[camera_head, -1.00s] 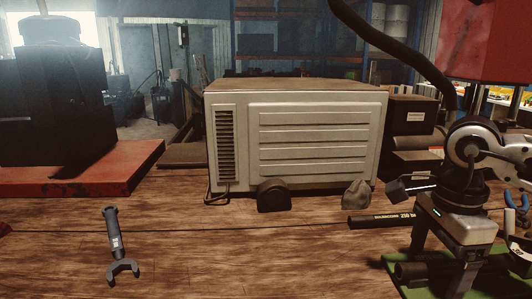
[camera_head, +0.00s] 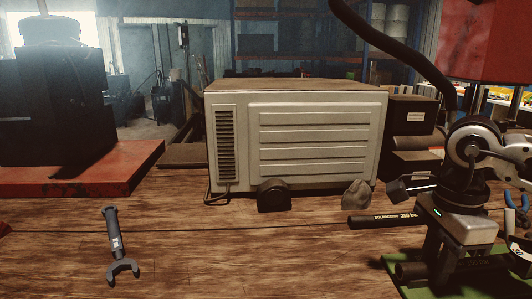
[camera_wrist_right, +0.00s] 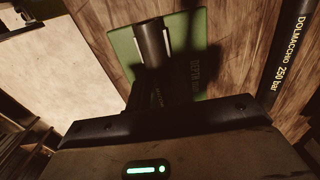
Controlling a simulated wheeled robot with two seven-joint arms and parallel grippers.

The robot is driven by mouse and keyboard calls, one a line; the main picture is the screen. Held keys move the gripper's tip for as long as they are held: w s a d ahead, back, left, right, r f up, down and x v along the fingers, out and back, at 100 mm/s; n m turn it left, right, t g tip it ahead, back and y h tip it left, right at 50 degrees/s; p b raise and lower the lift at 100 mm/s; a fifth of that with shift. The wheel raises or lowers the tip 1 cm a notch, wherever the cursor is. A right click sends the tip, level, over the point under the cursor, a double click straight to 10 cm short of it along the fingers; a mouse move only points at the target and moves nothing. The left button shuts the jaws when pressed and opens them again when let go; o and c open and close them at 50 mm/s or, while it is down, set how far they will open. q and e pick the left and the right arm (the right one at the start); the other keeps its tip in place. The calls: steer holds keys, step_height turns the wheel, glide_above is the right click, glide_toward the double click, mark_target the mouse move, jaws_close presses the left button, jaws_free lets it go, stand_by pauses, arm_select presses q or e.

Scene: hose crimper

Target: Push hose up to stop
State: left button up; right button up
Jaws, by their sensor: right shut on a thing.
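My right gripper (camera_head: 453,268) points down over the green board at the lower right of the head view. It is shut on a dark, hose-like piece (camera_head: 413,271), which lies low across the board; the grip itself is mostly hidden. The wrist view shows a dark cylinder (camera_wrist_right: 154,45) on the green board (camera_wrist_right: 124,46), running from the far side toward my gripper. Lettering that seems to read "DEPTH" is beside it. I cannot tell whether the piece touches a stop. My left gripper is not in view.
A black tube marked 250 bar (camera_head: 380,221) lies behind my right gripper. A grey open-ended tool (camera_head: 117,240) lies at the left front. A large beige cabinet (camera_head: 300,140) stands at the back, with a grey lump (camera_head: 357,193) before it. The middle front of the wooden table is clear.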

steer(key=shift+d, duration=0.65)
steer(key=o, duration=1.7)
